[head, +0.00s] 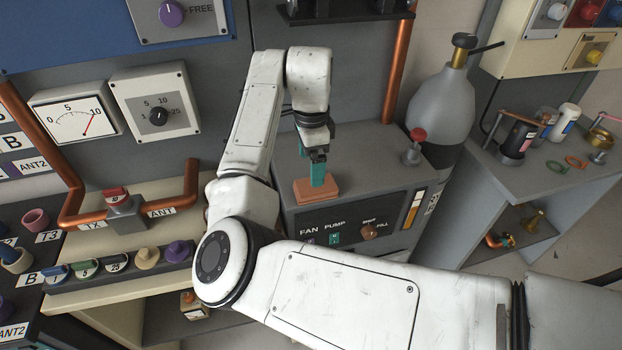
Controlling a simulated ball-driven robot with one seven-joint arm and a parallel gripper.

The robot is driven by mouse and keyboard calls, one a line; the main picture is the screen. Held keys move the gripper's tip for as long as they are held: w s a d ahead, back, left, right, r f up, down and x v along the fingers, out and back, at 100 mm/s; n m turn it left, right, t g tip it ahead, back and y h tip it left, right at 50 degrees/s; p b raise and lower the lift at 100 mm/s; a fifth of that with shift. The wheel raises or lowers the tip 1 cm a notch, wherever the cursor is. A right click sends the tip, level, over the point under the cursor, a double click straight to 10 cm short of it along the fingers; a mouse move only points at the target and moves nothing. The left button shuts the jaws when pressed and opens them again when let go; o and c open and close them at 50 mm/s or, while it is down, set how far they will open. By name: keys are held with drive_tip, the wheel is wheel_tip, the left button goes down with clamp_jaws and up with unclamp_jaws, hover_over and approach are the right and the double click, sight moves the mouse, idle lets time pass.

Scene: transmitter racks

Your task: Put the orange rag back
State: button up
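A folded orange rag (318,190), looking like a flat orange-brown block, is at the front top edge of the grey fan and pump cabinet (360,150). My gripper (318,174) points down at it from above, with teal parts at its end. The teal tip meets the top of the rag in the picture. I cannot tell whether the fingers hold the rag or only stand over it, or whether the rag rests on the cabinet or is just above it.
A grey gas bottle (440,105) and a red-topped valve (416,145) stand right of my gripper. A side bench (550,185) at the right holds small bottles and rings. A copper pipe (397,70) rises behind. My forearm crosses the lower front.

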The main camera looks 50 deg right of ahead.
wheel_tip(320, 180, up, 5)
drive_tip(key=shift+b, duration=0.3)
